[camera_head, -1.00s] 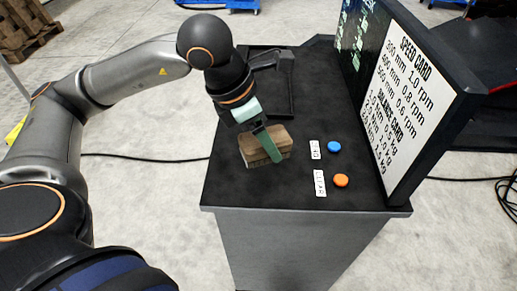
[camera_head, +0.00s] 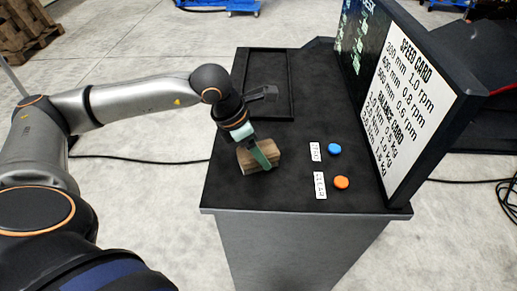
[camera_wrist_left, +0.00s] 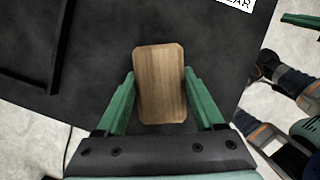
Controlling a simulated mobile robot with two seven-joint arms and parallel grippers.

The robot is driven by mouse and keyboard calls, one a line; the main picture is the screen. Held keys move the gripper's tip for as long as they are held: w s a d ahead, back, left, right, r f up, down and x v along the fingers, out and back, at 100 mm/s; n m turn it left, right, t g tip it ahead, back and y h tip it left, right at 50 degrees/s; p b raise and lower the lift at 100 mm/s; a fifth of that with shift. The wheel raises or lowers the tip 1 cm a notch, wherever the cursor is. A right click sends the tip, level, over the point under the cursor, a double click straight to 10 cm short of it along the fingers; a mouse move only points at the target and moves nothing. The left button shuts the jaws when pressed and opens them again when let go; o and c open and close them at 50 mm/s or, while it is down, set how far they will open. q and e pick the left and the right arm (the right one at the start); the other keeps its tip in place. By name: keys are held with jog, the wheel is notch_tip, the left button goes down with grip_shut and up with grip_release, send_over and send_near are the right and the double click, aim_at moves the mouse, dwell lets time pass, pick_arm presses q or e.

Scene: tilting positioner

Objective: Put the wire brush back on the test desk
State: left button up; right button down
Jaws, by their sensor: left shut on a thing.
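The wire brush, a wooden block (camera_head: 250,160), is between the green fingers of my left gripper (camera_head: 262,157), over the near left part of the dark test desk (camera_head: 290,195). In the left wrist view, the brush's wooden back (camera_wrist_left: 160,85) fills the gap between the two fingers (camera_wrist_left: 160,100), which are shut on its sides. The bristles are hidden below the block. I cannot tell whether the brush touches the desk top. At the right edge of the left wrist view, a green finger-like part (camera_wrist_left: 300,20) shows, perhaps of my right gripper; its state is unclear.
A black rimmed tray area (camera_head: 291,95) lies at the back left of the desk. A blue button (camera_head: 334,148) and an orange button (camera_head: 341,182) with labels are to the right of the brush. An upright speed card board (camera_head: 405,95) borders the desk's right side.

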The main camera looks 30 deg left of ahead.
pick_arm(q)
jog(key=shift+f+b, duration=0.25)
jog(key=shift+b, duration=0.05)
jog(key=o, duration=1.3)
jog(key=shift+r, duration=0.1)
jog(key=shift+r+p, duration=0.4)
jog(key=shift+r, duration=0.05)
jog(key=v, duration=1)
jog(key=shift+s+a+r, duration=0.1)
jog(key=shift+s+r, duration=0.05)
jog(key=shift+r, duration=0.15)
jog(key=shift+s+a+r, duration=0.1)
jog(key=shift+s+r, duration=0.05)
jog(key=shift+r, duration=0.25)
